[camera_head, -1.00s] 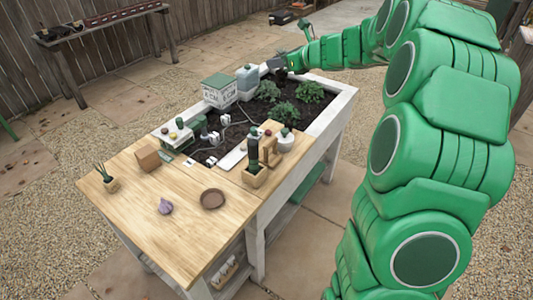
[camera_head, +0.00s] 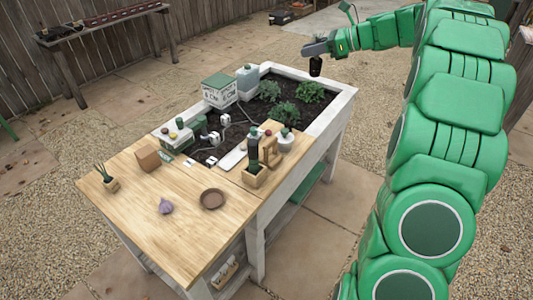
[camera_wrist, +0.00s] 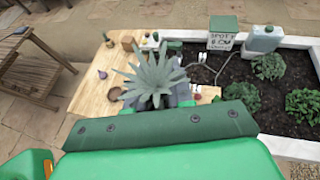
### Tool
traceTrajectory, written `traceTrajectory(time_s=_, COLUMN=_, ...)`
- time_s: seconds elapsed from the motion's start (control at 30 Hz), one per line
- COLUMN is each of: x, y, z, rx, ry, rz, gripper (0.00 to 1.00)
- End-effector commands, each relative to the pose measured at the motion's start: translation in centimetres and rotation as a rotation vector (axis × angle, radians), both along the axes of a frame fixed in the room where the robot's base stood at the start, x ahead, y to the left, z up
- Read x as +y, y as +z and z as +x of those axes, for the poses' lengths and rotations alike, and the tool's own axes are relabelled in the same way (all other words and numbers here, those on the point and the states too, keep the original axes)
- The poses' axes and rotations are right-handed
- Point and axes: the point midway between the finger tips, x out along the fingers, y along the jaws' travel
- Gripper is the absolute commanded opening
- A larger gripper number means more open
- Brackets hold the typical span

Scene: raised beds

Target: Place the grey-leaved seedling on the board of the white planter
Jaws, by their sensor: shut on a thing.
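My gripper (camera_head: 316,54) is shut on the grey-leaved seedling, whose spiky, pale grey-green leaves (camera_wrist: 153,75) fill the middle of the wrist view. In the head view its dark pot (camera_head: 315,67) hangs below the gripper, above the far right end of the white planter (camera_head: 338,104). The pot is clear of the soil. The pale wooden board (camera_head: 135,204) covers the near left end of the planter, well away from my gripper. In the wrist view the leaves hide part of the board (camera_wrist: 97,98), and the jaws are mostly hidden.
On the board are a garlic bulb (camera_head: 166,206), a brown saucer (camera_head: 212,199), a wooden block (camera_head: 147,157) and a small potted plant (camera_head: 108,179). A wooden box with a dark bottle (camera_head: 255,175) stands at its right edge. A white-green box (camera_head: 220,91) and bushy plants occupy the soil. The board's front is clear.

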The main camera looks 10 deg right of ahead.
Motion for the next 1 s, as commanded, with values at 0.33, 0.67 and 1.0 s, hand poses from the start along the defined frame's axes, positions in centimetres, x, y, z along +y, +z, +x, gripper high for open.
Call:
traceTrajectory(time_s=0.33, x=-0.7, y=-1.6, z=-0.4, rx=0.003, ry=0.018, rz=0.003, gripper=0.04)
traceTrajectory(time_s=0.67, x=-0.5, y=-6.0, z=-0.4, rx=0.005, ry=0.020, rz=0.005, gripper=0.04)
traceTrajectory(time_s=1.0, x=-0.4, y=-15.8, z=-0.4, rx=0.008, ry=0.020, rz=0.009, gripper=0.04)
